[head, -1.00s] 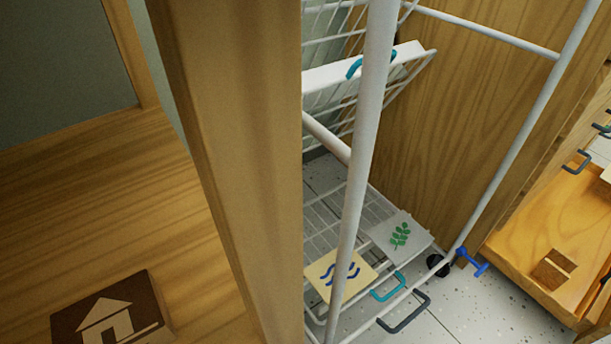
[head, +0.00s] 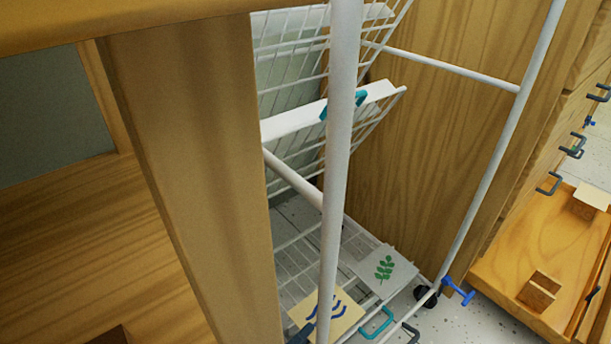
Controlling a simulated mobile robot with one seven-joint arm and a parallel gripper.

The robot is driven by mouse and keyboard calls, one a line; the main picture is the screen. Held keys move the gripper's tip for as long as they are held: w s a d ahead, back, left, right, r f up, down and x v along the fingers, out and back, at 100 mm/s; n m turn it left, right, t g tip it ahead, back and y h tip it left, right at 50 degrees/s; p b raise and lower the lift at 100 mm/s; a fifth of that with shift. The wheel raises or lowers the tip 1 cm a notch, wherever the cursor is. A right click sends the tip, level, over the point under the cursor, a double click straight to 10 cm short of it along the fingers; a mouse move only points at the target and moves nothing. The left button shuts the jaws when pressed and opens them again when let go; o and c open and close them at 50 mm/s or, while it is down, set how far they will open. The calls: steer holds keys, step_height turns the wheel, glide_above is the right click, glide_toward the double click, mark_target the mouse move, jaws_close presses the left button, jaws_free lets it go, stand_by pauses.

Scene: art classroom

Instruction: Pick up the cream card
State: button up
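A cream card with blue wavy lines (head: 341,304) lies on the low white wire shelf, near the bottom edge of the head view. A white post of the rack crosses in front of it. A plain cream piece (head: 594,196) also shows at the right edge, by the open wooden drawer; I cannot tell if it is a card. A small dark shape touches the bottom of the picture beside the wave card; I cannot tell what it is. My gripper is not recognisable in view.
A grey card with a green leaf (head: 384,268) lies beside the wave card. A teal handle (head: 378,324) is at the shelf's front. A tilted wire shelf (head: 375,97) hangs above. A wooden post (head: 190,170) stands left, an open drawer (head: 510,270) right.

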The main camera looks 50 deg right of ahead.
jaws_close()
steer(key=shift+r, duration=0.1)
stand_by(0.5)
step_height(320, 180, up, 3)
steer(key=p, duration=0.2)
steer(key=shift+p, duration=0.35)
steer(key=shift+f, duration=0.35)
steer(key=w+a+r+p, duration=0.1)
steer(key=a+r+p, duration=0.2)
steer(key=a, duration=1.1)
step_height(320, 180, up, 2)
